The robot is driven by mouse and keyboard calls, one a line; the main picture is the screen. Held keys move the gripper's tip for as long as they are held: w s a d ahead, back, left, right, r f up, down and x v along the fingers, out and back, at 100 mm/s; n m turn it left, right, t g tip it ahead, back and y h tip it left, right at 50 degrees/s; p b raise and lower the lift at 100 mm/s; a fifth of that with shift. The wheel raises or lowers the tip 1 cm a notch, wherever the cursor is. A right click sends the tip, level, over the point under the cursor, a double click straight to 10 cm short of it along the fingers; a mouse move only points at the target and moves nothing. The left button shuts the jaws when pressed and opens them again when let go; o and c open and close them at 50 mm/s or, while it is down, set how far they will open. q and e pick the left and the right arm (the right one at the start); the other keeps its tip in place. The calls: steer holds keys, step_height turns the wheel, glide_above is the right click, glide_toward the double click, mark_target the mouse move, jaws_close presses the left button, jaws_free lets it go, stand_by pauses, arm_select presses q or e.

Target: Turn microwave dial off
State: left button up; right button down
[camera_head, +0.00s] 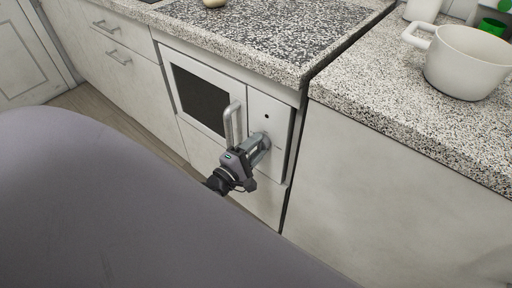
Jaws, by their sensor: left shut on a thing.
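The white microwave (200,66) is built in below the granite counter, with a dark window (200,98) in its door and a grey upright handle (229,122). To the right of the handle is a control panel (268,101) with a small black dot. My left gripper (262,140) is at the lower part of this panel, just right of the handle's lower end. It is shut on the dial, which my fingers mostly hide. How far the dial is turned cannot be seen. My right gripper is not in view.
Granite counters (345,92) run above the cabinets, with a dark gap between two units. A white pot (468,62) stands on the right counter. White drawers (105,45) are at the left. My own grey body fills the lower left.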

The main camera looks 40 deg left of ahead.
arm_select(q)
steer(key=shift+a, duration=0.1)
steer(key=o, duration=1)
steer(key=shift+f, duration=0.1)
steer(key=shift+s+a+f+p, duration=0.1)
steer(key=shift+s+p, duration=0.1)
steer(key=shift+s, duration=1.6)
steer(key=shift+s+a+f+p, duration=0.1)
steer(key=shift+s+p, duration=0.05)
steer(key=shift+s, duration=1.6)
